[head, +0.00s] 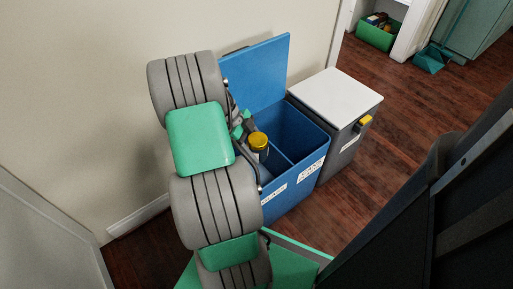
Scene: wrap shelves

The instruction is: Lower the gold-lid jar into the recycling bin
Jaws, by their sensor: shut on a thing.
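The gold-lid jar (259,141) shows its yellow-gold lid and a bit of its body below. My gripper (248,129) is shut on it from the upper left, partly hidden behind my arm. The recycling bin (300,187) is blue, with its lid (256,72) raised against the wall. A divider (283,160) splits it into a left and a right compartment. The jar appears upright over the left compartment, near the divider. Whether its base is below the rim is hard to tell. My arm hides the left side of the bin.
A grey bin (343,150) with a closed white lid (336,96) and a yellow latch stands right of the blue bin. The wall (100,100) is close behind. A green crate (376,34) and a teal dustpan (432,58) are far back. Wooden floor (400,120) is open at right.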

